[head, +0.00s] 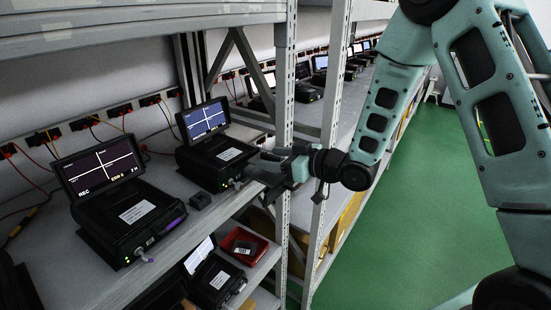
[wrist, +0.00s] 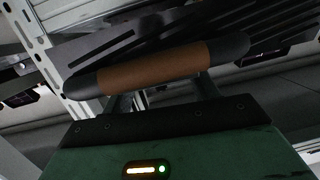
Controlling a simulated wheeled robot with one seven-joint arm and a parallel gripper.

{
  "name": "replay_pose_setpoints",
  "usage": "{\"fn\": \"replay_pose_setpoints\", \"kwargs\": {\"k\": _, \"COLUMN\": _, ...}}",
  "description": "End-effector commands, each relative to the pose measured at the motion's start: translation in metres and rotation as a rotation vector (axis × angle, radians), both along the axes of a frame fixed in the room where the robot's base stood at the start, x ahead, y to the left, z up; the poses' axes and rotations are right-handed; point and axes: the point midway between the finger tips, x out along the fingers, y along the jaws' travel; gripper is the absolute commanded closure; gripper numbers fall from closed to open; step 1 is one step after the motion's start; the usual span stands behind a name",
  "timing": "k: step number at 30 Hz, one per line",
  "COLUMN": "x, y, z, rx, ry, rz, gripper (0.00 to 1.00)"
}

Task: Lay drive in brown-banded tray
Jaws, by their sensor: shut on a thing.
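My gripper (head: 266,160) is at the front right of the farther black unit (head: 215,158) on the upper shelf. In the wrist view, a dark bar handle with a brown band (wrist: 145,74) lies across my fingers, and the gripper is shut on it. The handle hides the fingertips. A dark slotted surface (wrist: 170,32) lies behind the handle. A small dark block (head: 200,201) sits on the shelf in front of that unit. A red bin (head: 231,235) on the lower shelf holds a dark labelled item, possibly a drive; I cannot tell.
A nearer black unit (head: 118,222) with a lit screen and a purple band stands at the left. A grey rack post (head: 286,110) rises right behind my gripper. More units stand on the lower shelf and further back. The green floor (head: 420,220) on the right is clear.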

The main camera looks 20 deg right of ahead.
Motion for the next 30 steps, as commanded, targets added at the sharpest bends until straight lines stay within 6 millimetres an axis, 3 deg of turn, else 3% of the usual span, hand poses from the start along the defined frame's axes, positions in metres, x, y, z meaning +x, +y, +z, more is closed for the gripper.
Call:
{"fn": "replay_pose_setpoints", "kwargs": {"k": 28, "x": 0.0, "y": 0.0, "z": -0.02, "rx": 0.0, "ry": -0.002, "rz": -0.001, "gripper": 0.68}}
{"fn": "replay_pose_setpoints", "kwargs": {"k": 29, "x": 0.0, "y": 0.0, "z": -0.02, "rx": 0.0, "ry": -0.002, "rz": -0.001, "gripper": 0.35}}
{"fn": "replay_pose_setpoints", "kwargs": {"k": 30, "x": 0.0, "y": 0.0, "z": -0.02, "rx": 0.0, "ry": -0.002, "rz": -0.001, "gripper": 0.24}}
